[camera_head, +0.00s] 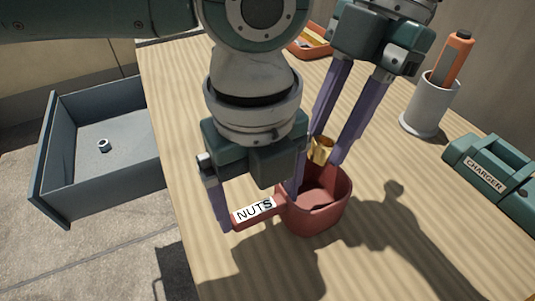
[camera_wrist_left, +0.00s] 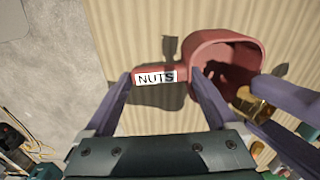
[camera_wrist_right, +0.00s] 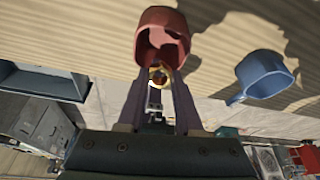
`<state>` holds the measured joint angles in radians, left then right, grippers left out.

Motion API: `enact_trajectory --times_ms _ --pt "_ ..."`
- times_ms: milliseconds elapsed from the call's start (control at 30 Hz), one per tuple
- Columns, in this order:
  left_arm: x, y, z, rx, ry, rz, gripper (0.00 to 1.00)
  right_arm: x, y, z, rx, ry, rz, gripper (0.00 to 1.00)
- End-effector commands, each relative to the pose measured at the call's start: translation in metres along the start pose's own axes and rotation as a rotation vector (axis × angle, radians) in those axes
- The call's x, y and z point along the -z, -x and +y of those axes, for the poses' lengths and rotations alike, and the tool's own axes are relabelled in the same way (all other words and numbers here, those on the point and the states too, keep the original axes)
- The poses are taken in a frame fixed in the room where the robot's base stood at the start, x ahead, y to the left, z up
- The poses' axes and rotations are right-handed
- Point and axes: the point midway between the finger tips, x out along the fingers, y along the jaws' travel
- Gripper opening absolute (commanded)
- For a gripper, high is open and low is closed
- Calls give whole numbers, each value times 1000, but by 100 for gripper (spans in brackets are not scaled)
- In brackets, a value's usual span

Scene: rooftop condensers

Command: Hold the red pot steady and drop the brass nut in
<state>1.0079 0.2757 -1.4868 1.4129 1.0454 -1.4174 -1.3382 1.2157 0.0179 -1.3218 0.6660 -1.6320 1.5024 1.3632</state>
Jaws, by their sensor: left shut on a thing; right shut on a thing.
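The red pot (camera_head: 318,208) stands upright on the wooden table, its handle labelled NUTS pointing left. My left gripper (camera_head: 262,208) is shut on this handle, with one finger at its outer end and the other near the pot wall; the left wrist view shows the same hold (camera_wrist_left: 160,76). My right gripper (camera_head: 323,152) is shut on the brass nut (camera_head: 320,149), above the pot's opening near its back rim. The nut also shows between the fingers in the right wrist view (camera_wrist_right: 160,76). The pot's inside is partly shaded.
A blue pot (camera_wrist_right: 265,75) with a handle shows in the right wrist view. A blue-grey bin (camera_head: 95,190) at the left holds a small grey nut (camera_head: 104,145). A green charger (camera_head: 495,178), a cup (camera_head: 428,108) with an orange-handled tool and an orange tray (camera_head: 312,47) stand further right and back.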

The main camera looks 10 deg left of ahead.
Motion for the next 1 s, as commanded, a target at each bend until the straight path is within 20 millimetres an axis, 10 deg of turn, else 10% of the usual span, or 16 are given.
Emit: enact_trajectory --times_ms 33,67,367,700,1000 --pt "0 0 0 1 0 0 34 0 0 0 0 0 0 0" --pt "0 0 0 1 0 0 34 0 0 0 0 0 0 35" --pt "0 0 0 0 0 0 34 0 0 0 0 0 0 69" --pt "0 0 0 0 0 0 34 0 7 0 -1 0 -1 69" --pt "0 0 0 0 0 0 34 0 66 1 -4 0 -3 69"
